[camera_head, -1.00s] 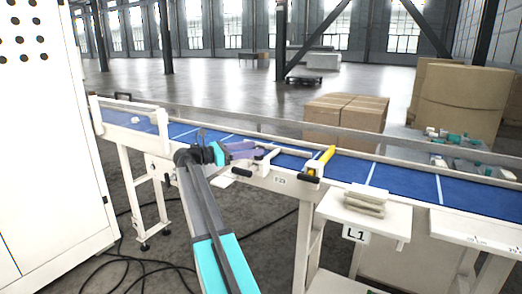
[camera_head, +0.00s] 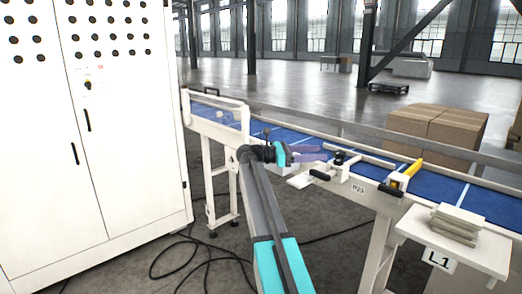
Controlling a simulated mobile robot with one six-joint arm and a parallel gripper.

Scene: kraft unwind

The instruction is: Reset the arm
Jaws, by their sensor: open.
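My arm reaches forward from the bottom middle of the picture. My gripper (camera_head: 312,153) is at its end, with purple fingers pointing right, over the near edge of the blue conveyor belt (camera_head: 292,136). The fingers are apart, and I see nothing between them. A white bracket with a black handle (camera_head: 320,175) is just right of and below the fingers. I cannot tell whether the fingers touch anything there.
A white cabinet (camera_head: 125,170) fills the left. A yellow-handled bar (camera_head: 408,174) crosses the belt at right. A side shelf marked L1 (camera_head: 415,235) holds a stack of pale packs (camera_head: 455,225). Cardboard boxes (camera_head: 437,127) stand behind the belt. Cables (camera_head: 205,258) lie on the floor.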

